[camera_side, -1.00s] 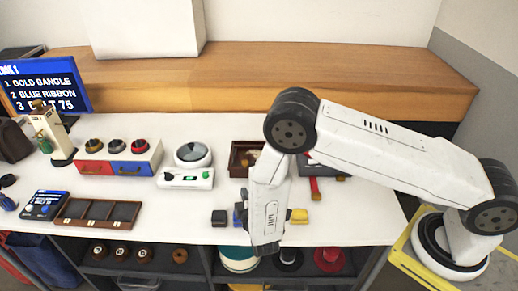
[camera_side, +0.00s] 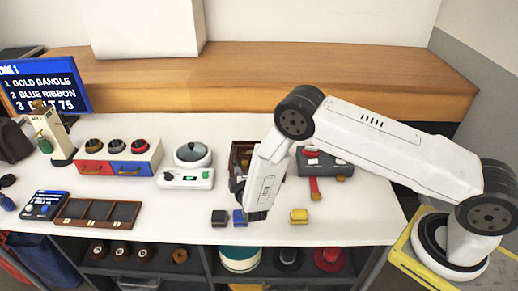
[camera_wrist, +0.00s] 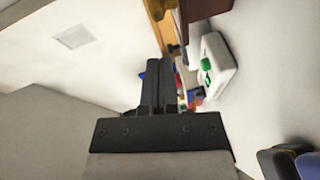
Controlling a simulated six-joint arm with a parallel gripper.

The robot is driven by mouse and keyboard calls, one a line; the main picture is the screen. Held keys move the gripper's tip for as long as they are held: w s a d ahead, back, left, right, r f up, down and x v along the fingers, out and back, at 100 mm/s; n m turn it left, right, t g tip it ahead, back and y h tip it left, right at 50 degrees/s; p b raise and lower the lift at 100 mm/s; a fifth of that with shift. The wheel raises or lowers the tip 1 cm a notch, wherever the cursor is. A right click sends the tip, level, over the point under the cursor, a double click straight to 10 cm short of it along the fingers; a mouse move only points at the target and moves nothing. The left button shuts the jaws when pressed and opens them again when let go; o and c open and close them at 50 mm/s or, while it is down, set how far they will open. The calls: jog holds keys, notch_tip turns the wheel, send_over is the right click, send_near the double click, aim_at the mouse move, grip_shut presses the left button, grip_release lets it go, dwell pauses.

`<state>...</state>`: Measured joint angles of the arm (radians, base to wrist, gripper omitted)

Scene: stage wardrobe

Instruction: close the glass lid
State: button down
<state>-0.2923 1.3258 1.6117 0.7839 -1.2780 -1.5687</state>
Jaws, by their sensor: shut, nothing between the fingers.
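My gripper (camera_side: 256,213) is shut and empty, low over the table's front middle. Its two dark fingers sit together in the wrist view (camera_wrist: 167,68). The scale also shows in the wrist view (camera_wrist: 218,68). A brown wooden box (camera_side: 235,152) stands behind my gripper, partly hidden by my arm. I cannot tell which of these has the task's glass lid, or whether a lid stands open.
Black (camera_side: 218,217), blue (camera_side: 239,217) and yellow (camera_side: 299,216) blocks lie near the front edge. A grey device (camera_side: 322,162) with a red part stands right of the box. A compartment tray (camera_side: 98,213) and a drawer unit (camera_side: 118,160) are at left.

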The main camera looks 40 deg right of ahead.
aim_at(244, 161)
jog(key=shift+w+d+f, duration=0.15)
jog(key=shift+w+d, duration=0.05)
jog(key=shift+d, duration=0.5)
jog(key=shift+w+d+f, duration=0.15)
jog(key=shift+w+d, duration=0.05)
jog(key=shift+d, duration=0.5)
jog(key=shift+w+d, duration=1.6)
jog(key=shift+d, duration=0.1)
jog(key=shift+r, duration=0.1)
jog(key=s+a+r, duration=0.2)
jog(key=s+a, duration=0.6)
jog(key=s, duration=0.2)
jog(key=shift+a, duration=0.4)
jog(key=shift+r, duration=0.15)
